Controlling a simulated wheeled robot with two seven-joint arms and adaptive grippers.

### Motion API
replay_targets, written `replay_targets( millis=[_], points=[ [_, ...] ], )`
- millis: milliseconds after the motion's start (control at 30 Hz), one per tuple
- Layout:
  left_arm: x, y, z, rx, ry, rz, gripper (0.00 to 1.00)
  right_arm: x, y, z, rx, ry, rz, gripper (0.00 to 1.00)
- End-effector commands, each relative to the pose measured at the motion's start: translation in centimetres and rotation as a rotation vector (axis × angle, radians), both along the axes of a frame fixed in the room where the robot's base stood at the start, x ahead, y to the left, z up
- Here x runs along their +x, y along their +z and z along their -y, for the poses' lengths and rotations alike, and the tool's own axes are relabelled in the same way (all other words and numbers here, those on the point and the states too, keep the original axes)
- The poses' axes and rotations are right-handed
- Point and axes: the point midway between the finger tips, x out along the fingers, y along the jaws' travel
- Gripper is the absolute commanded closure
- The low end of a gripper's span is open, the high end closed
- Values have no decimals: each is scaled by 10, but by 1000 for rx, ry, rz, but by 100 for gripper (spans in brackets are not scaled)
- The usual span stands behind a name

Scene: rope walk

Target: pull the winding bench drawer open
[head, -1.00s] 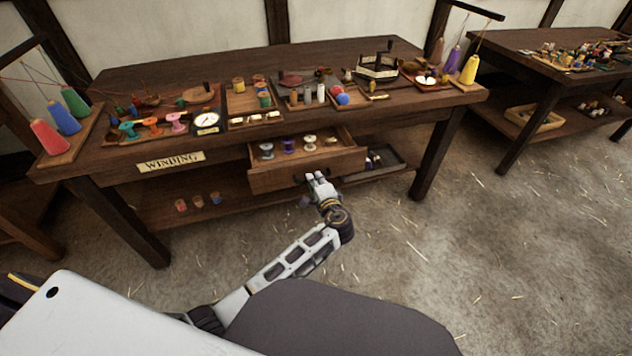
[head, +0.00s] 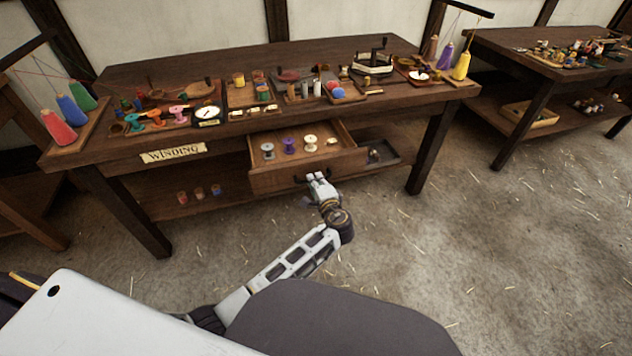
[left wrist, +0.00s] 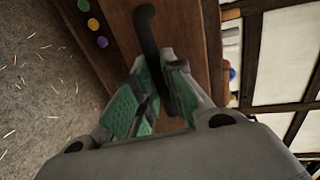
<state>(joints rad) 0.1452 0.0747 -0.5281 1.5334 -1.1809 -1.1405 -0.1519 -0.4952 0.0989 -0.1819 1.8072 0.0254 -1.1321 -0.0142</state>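The winding bench (head: 225,145) stands ahead with a "WINDING" label on its front. Its wooden drawer (head: 285,179) is pulled out under the top, with a few spools (head: 289,146) standing inside. In the left wrist view, the green-padded fingers (left wrist: 158,95) are closed around the dark curved drawer handle (left wrist: 147,28), one on each side. The gripper hides most of the handle in the head view. My right gripper is not in view.
Thread cones, trays and spools crowd the bench top. A dark tray (head: 378,152) lies right of the drawer, and small spools (head: 199,192) stand on the lower shelf. A second table (head: 560,62) is at the right. The straw-strewn floor (head: 480,250) in front is clear.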

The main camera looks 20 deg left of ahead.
Motion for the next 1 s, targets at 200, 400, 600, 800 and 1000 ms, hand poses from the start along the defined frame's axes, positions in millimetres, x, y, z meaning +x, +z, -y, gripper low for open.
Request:
replay_targets(
  millis=[200,400,600,800,1000],
  points=[
    [0,-1,0,-1,0,-1,66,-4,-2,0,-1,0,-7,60],
    [0,0,0,-1,0,-1,66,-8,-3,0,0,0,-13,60],
    [0,2,0,-1,0,-1,66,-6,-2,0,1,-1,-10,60],
    [0,13,1,-2,-1,1,66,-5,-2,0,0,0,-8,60],
    [1,39,0,-1,1,7,66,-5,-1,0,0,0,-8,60]
  ],
)
